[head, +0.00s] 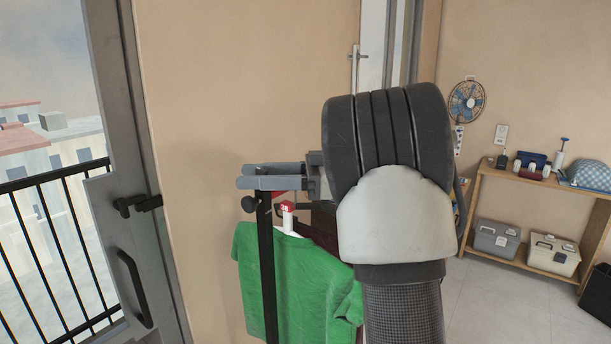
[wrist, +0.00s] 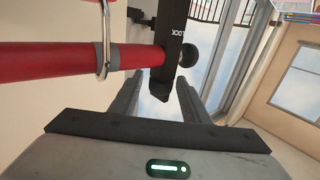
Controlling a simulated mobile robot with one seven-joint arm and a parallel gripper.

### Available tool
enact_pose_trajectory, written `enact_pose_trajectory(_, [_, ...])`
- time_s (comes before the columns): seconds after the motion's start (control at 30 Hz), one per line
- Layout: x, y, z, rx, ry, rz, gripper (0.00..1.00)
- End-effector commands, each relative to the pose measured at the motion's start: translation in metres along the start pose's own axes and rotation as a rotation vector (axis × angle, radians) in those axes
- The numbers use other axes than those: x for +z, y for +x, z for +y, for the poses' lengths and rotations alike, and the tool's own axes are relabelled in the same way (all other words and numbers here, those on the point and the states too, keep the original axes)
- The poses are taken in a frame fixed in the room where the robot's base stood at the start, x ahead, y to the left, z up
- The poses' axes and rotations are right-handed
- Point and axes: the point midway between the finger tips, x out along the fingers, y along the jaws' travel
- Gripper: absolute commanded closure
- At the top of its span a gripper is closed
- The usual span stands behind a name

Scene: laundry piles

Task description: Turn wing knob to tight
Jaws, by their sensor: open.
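A black upright post (head: 268,270) has a small dark knob (head: 249,204) on its left side near the top. In the wrist view a dark round knob (wrist: 189,53) sits beside a black bar (wrist: 172,45) with the letters "LOCK". I cannot tell the knob's wing shape or its turn. My gripper (head: 245,178) is open, its fingers pointing left, level with the post's top and just above the knob in the head view. In the wrist view the black bar's end shows between the fingers (wrist: 158,82); contact is unclear.
A red rod (wrist: 50,66) with a metal hook (wrist: 103,45) crosses the wrist view. A green shirt (head: 300,280) hangs by the post. A glass door (head: 150,210) is at left. A wooden shelf (head: 520,182) with bins stands at right. My arm hides the middle.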

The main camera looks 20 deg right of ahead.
Motion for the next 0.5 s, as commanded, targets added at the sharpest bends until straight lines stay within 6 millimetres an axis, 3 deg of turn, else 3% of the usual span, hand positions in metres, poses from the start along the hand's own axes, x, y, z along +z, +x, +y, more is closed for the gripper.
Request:
enact_pose_trajectory(0.3, [0.001,-0.080,0.001,0.006,0.001,0.000,0.57])
enact_pose_trajectory(0.5, [0.000,-0.114,0.000,0.004,0.001,0.001,0.57])
